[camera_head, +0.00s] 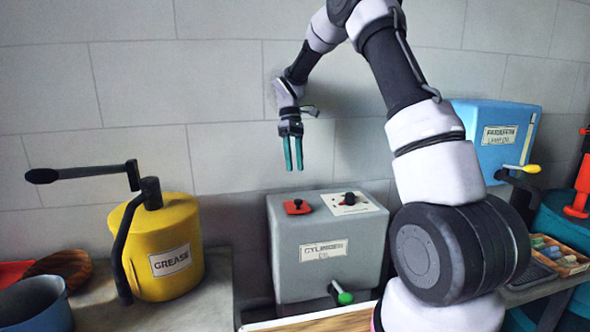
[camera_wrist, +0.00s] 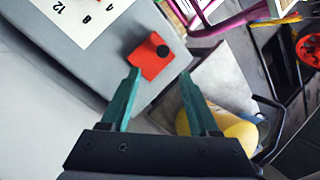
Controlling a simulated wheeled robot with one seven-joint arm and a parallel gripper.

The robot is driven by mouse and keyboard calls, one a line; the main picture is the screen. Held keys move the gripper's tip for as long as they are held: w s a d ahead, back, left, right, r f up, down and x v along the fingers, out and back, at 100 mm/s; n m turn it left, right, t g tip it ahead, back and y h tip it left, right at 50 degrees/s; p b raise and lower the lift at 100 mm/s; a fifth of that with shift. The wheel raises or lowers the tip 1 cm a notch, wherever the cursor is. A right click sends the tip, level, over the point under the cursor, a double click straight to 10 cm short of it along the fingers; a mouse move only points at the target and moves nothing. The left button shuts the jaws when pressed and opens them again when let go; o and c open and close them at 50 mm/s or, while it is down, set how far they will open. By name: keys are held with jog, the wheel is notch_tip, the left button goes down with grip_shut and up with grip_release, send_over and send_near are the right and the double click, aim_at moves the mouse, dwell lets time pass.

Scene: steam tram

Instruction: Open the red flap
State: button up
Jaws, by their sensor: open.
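The red flap (camera_head: 297,207) lies flat on the top left of the grey cylinder oil box (camera_head: 325,262). It has a small black knob, and it also shows in the wrist view (camera_wrist: 146,60), beyond and slightly left of the space between my fingertips. My gripper (camera_head: 292,168) points down above the box, well clear of the flap. Its two green fingers are apart with nothing between them; they also show in the wrist view (camera_wrist: 160,78).
A white dial plate with a black knob (camera_head: 349,199) is beside the flap. A yellow grease pot (camera_head: 183,275) with a crank handle stands left. A blue paraffin box (camera_head: 490,140) is at right. The wall (camera_head: 220,90) is close behind.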

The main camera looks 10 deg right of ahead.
jog(key=s+d+r+m+t+y, duration=0.1)
jog(key=s+d+r+m+t, duration=0.15)
jog(key=s+r, duration=0.35)
jog(key=s+d+r+m+t, duration=0.1)
jog(key=s+r+m+t, duration=0.15)
jog(key=s+r, duration=0.4)
jog(key=s+d+r+m+t+y, duration=0.1)
jog(key=s+r+m+t, duration=0.25)
jog(key=s, duration=0.45)
jog(key=s+d+r+m+t, duration=0.1)
jog(key=s+r+m+t, duration=0.15)
jog(key=s+m, duration=0.35)
jog(key=m+g+h, duration=0.2)
jog(key=m+g, duration=0.2)
jog(key=g, duration=0.2)
send_over(298, 200)
notch_tip(298, 200, down, 17)
jog(key=shift+n, duration=0.25)
notch_tip(298, 200, down, 10)
jog(key=shift+w+f, duration=0.1)
